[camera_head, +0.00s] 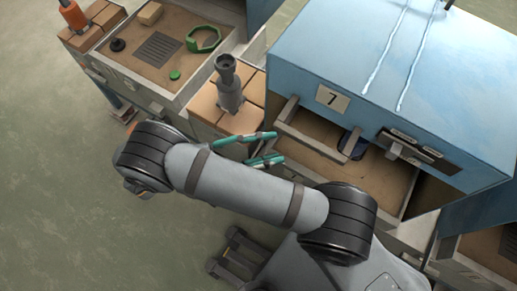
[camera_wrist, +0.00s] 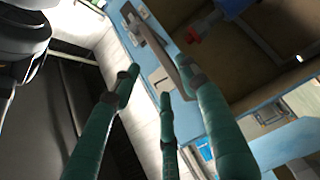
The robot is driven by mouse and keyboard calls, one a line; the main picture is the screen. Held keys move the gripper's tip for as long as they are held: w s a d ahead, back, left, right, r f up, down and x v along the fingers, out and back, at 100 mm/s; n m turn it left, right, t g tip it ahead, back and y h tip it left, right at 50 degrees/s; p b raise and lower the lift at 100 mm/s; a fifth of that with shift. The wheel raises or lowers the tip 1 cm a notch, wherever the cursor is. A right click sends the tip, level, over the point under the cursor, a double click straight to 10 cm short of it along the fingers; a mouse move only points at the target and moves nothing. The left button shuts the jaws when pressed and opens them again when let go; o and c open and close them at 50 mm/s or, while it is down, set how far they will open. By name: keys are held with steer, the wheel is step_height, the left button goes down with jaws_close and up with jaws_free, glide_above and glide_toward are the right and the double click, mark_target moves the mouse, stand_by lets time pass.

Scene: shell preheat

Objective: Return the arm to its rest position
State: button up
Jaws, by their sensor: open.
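My gripper (camera_head: 274,147) is open, with its teal fingers apart and nothing between them. In the head view it is near the middle, beside a grey cylindrical fitting (camera_head: 229,88) that stands upright on brown blocks, and left of the open front of a blue cabinet (camera_head: 345,50) marked 7. My grey arm crosses the lower middle and hides part of the wrist. In the wrist view the fingers (camera_wrist: 160,85) spread in front of a blue panel with a grey handle (camera_wrist: 178,62).
A tray-like bench (camera_head: 140,75) at the upper left holds a green ring (camera_head: 203,39), a green disc (camera_head: 175,75), a black knob (camera_head: 117,45) and a grille. An orange-topped item (camera_head: 73,15) stands at the far left. The green floor (camera_head: 50,190) at lower left is clear.

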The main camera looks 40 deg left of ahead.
mark_target(306, 144)
steer(key=shift+v, duration=1.05)
steer(key=shift+d, duration=0.1)
steer(key=x, duration=1.2)
steer(key=shift+w, duration=0.75)
steer(key=shift+s, duration=0.1)
